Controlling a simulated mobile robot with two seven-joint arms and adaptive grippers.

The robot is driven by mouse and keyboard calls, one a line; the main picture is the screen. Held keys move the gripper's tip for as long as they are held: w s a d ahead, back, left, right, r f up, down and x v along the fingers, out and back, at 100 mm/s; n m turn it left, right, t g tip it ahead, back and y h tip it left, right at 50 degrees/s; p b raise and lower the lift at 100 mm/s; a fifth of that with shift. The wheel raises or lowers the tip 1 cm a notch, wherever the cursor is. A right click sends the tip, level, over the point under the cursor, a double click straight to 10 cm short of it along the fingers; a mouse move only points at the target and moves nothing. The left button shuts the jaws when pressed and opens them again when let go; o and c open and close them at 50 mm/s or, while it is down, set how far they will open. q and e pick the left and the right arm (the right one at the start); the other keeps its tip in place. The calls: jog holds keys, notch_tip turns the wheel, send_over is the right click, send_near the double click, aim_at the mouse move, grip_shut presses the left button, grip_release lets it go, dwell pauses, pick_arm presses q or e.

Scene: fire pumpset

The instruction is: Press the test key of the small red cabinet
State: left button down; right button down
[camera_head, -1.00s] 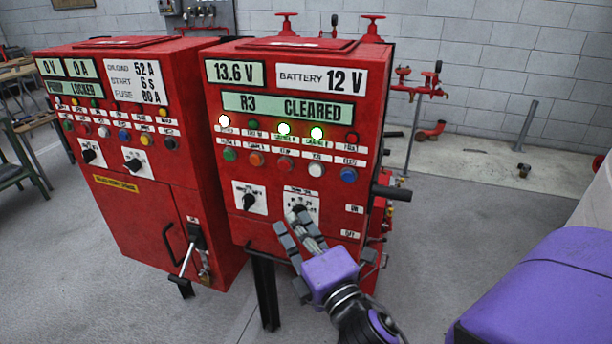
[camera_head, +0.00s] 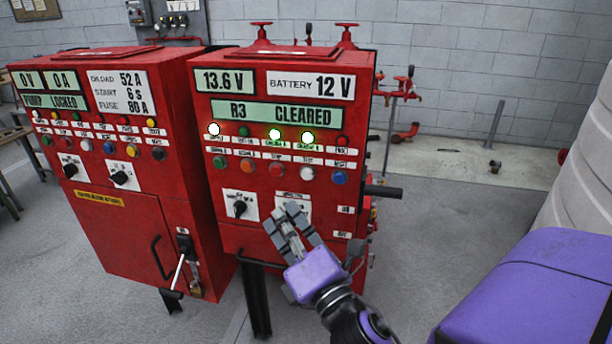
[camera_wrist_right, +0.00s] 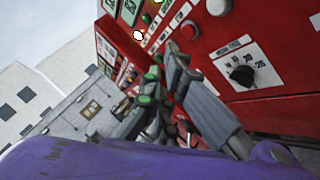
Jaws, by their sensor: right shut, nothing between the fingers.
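The small red cabinet (camera_head: 350,102) stands at the centre right of the head view. Its displays read 13.6 V, BATTERY 12 V and R3 CLEARED. Three lamps glow in its upper row, and a row of coloured keys (camera_head: 277,169) sits below; the labels are too small to read surely. My right gripper (camera_head: 283,214) is shut and empty in front of the lower panel, below the keys. It covers most of the right white dial plate. In the right wrist view its fingers (camera_wrist_right: 165,75) point toward the red panel, with a black knob (camera_wrist_right: 242,75) at right. My left gripper is out of view.
A larger red cabinet (camera_head: 115,225) with a lever handle stands at left. A black handle (camera_head: 383,192) juts from the small cabinet's right side. Red valves and pipes (camera_head: 400,88) stand behind. Floor at right is clear up to a purple form (camera_head: 530,285).

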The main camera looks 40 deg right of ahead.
aim_at(307, 175)
jog(key=w+d, duration=0.5)
jog(key=d, duration=0.1)
jog(key=shift+w+d, duration=0.3)
dwell(0.5)
jog(key=shift+w+d, duration=0.1)
dwell(0.8)
jog(key=shift+w+d, duration=0.15)
jog(key=shift+d, duration=0.1)
